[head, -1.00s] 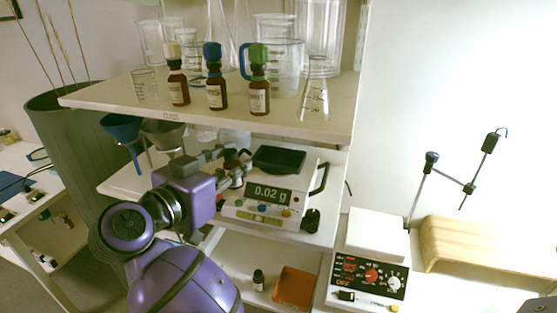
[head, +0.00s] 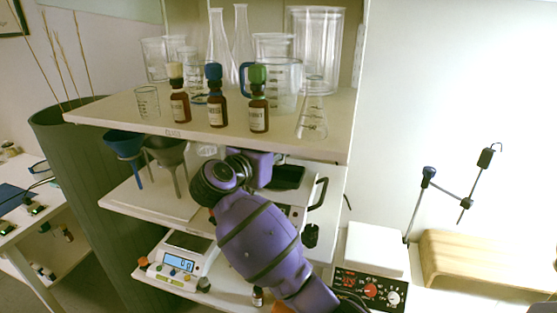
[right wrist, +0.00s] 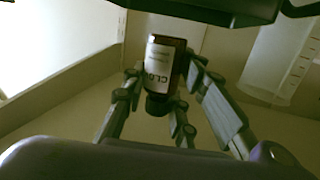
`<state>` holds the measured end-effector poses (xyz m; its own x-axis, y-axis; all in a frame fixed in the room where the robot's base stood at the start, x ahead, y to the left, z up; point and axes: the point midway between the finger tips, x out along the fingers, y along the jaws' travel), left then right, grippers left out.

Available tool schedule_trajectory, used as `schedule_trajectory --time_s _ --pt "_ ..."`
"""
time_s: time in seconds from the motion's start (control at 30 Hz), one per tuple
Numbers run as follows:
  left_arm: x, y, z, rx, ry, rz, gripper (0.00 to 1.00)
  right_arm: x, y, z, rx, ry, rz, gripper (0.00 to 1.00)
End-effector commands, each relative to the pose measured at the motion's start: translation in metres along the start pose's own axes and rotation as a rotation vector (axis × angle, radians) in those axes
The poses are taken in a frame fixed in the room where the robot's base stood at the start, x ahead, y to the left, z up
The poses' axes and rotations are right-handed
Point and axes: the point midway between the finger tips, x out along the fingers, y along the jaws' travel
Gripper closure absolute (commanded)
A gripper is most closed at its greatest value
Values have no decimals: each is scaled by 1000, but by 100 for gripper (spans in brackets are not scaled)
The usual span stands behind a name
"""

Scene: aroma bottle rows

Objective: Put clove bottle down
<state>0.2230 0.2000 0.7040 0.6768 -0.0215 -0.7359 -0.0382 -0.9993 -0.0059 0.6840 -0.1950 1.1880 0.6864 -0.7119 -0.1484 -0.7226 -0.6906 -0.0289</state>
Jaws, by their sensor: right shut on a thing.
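The clove bottle (right wrist: 165,65) is brown with a white label reading "CLO" and a dark cap. In the right wrist view it sits between the fingers of my right gripper (right wrist: 163,78), which is shut on it. In the head view the gripper and bottle are hidden behind my purple right arm, in front of the middle shelf (head: 150,197). I cannot tell whether the bottle touches a surface. My left gripper is not in view.
Three brown bottles, with cream (head: 180,106), blue (head: 217,108) and green (head: 259,111) caps, stand on the upper shelf (head: 230,135) among glassware. Funnels (head: 125,144) stand at left. A balance (head: 288,177) is partly hidden by my arm. Below are a scale (head: 180,262) and small bottle (head: 257,297).

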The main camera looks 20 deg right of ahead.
Motion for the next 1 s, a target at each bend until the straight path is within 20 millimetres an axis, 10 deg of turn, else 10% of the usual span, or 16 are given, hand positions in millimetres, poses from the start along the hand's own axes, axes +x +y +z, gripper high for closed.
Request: schedule_trajectory --time_s 0.57,0.6,0.73,1.0 --pt "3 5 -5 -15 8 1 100 7 2 36 1 1 1 100" --pt "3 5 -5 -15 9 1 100 7 2 37 1 0 2 73" --pt "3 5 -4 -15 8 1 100 7 2 37 0 1 1 56" --pt "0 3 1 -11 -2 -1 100 7 2 37 0 1 1 55"
